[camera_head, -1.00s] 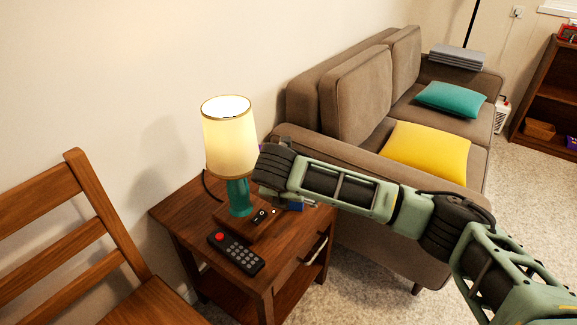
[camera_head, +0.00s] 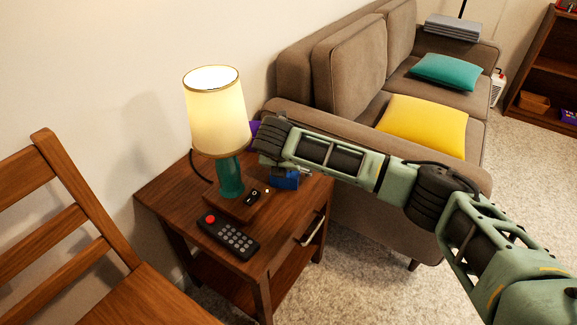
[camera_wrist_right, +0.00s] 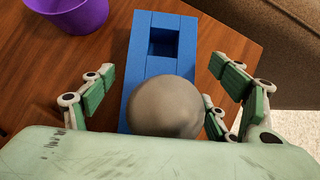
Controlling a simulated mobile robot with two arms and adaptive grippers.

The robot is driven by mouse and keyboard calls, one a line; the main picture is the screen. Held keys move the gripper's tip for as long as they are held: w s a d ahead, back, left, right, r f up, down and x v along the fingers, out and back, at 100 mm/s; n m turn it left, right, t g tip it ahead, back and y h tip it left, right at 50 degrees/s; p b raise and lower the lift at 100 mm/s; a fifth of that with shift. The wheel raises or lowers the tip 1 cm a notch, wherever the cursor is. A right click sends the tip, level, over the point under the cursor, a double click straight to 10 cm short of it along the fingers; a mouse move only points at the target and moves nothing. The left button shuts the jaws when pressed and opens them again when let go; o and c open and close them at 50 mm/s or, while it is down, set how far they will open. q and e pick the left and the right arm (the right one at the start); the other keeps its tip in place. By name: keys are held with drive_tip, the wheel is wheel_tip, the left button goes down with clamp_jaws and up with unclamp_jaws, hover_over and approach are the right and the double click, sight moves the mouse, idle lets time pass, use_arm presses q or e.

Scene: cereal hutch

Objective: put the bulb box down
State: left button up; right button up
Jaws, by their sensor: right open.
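The bulb box is a blue box (camera_wrist_right: 160,62) with a square opening and a grey rounded bulb-like shape (camera_wrist_right: 165,106) at its near end. In the head view part of the blue box (camera_head: 286,180) shows on the side table, beside the lamp and below my right wrist. My left gripper is out of view.
The lit lamp (camera_head: 217,115) and a black remote (camera_head: 229,236) stand on the wooden side table (camera_head: 285,228). A purple container (camera_wrist_right: 66,14) is beside the box. The sofa (camera_head: 345,195) borders the table on the right, a wooden chair (camera_head: 92,228) on the left.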

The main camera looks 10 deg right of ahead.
drive_tip(key=shift+c, duration=0.7)
drive_tip(key=c, duration=1.3)
